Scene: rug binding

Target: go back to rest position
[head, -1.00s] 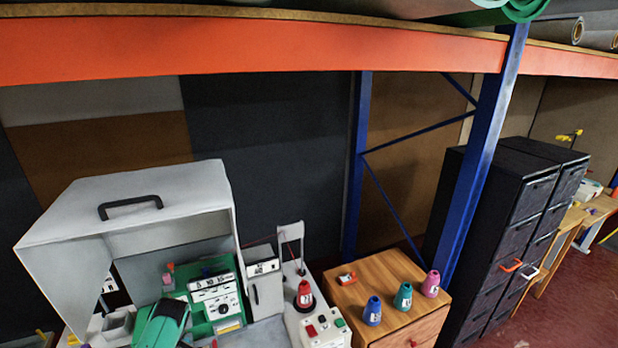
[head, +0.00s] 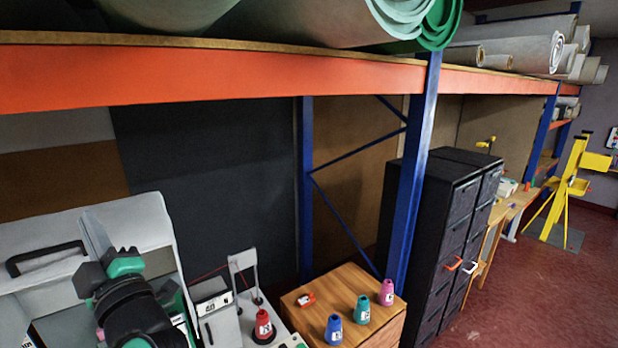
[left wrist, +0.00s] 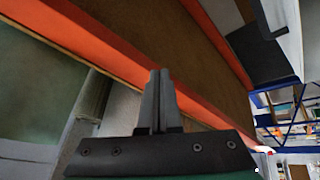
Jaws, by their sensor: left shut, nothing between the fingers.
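My left gripper (head: 92,222) is raised at the lower left of the head view, in front of the grey machine hood. Its fingers point upward. In the left wrist view, the two dark fingers (left wrist: 158,82) are pressed together with nothing between them. Beyond them the orange shelf beam (left wrist: 105,50) runs diagonally across that view. My right gripper is in neither view.
The orange beam (head: 220,75) spans above the workbench. A grey hood (head: 150,222) with a black handle stands behind my left arm. A wooden cabinet (head: 345,285) carries blue, teal and pink cones. Black drawer cabinets (head: 440,215) and open red floor (head: 530,290) lie to the right.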

